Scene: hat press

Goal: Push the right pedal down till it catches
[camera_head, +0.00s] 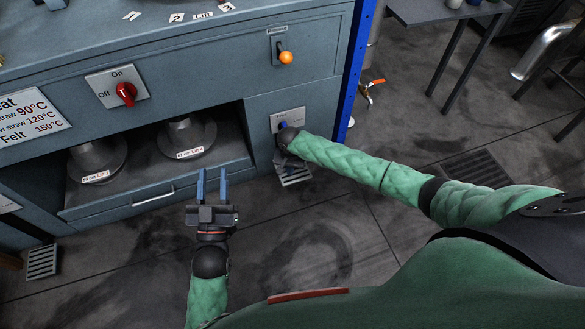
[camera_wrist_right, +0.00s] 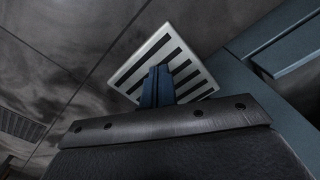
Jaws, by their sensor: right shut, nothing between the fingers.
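The right pedal (camera_head: 294,176) is a pale slatted plate low at the front of the blue-grey cabinet, near its right corner. In the right wrist view the pedal (camera_wrist_right: 186,66) lies in front of my right gripper (camera_wrist_right: 158,70). Its two blue fingers are shut together with nothing between them, and their tips overlap the pedal's slats. I cannot tell whether they touch it. In the head view my right wrist hides these fingers and part of the pedal. My left gripper (camera_head: 212,174) is open and empty in front of the cabinet's open bay.
Another slatted pedal (camera_head: 42,262) is at the lower left. A drawer-like shelf with a handle (camera_head: 153,195) holds two grey hat blocks (camera_head: 187,137). A red knob (camera_head: 126,93) and an orange-tipped lever (camera_head: 285,58) are on the cabinet front. Floor to the right is mostly clear.

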